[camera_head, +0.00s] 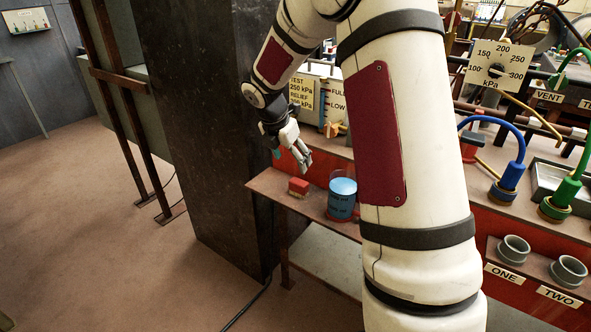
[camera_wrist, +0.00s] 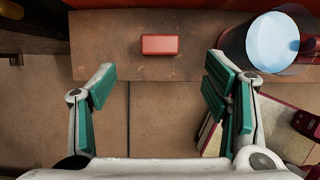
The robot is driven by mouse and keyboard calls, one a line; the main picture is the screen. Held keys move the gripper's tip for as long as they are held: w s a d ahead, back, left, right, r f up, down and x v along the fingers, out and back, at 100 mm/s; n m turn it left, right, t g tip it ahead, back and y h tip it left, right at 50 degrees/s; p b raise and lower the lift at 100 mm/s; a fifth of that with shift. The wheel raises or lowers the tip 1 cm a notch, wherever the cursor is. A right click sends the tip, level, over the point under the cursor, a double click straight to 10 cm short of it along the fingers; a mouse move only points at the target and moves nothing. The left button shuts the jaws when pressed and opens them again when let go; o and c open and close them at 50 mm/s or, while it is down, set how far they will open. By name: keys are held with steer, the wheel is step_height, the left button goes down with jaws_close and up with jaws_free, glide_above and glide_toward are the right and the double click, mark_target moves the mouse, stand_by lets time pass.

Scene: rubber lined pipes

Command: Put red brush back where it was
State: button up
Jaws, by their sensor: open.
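A small red block, which looks like the red brush (camera_head: 299,187), lies on the brown shelf (camera_head: 270,184) at the foot of the bench. In the wrist view the red brush (camera_wrist: 160,45) sits near the shelf's front edge, centred ahead of my fingers; no bristles show. My gripper (camera_head: 293,158) hangs above the shelf, a little above the brush. In the wrist view my gripper (camera_wrist: 160,85) is open, with green pads wide apart and nothing between them.
A clear container of blue liquid (camera_head: 342,200) stands right of the brush, also in the wrist view (camera_wrist: 272,42). A dark pillar (camera_head: 205,130) is left of the shelf. Gauges and pipes crowd the bench at right. The floor (camera_head: 90,230) is clear at left.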

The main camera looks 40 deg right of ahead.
steer(key=s+a+r+m, duration=0.5)
steer(key=s+r, duration=0.1)
steer(key=s, duration=0.2)
steer(key=s+a+r+m, duration=0.5)
steer(key=s+r+m, duration=0.15)
steer(key=s, duration=0.25)
steer(key=s+a+m+y, duration=0.2)
steer(key=s+a+m, duration=0.3)
steer(key=s, duration=0.4)
steer(key=s+a+m+y, duration=0.2)
steer(key=s+a+m, duration=0.3)
steer(key=s, duration=0.5)
steer(key=shift+s+f+t, duration=0.2)
steer(key=shift+t, duration=0.2)
steer(key=shift+m, duration=0.25)
step_height(320, 180, up, 9)
steer(key=t+p, duration=0.1)
steer(key=p, duration=0.6)
steer(key=shift+t, duration=0.4)
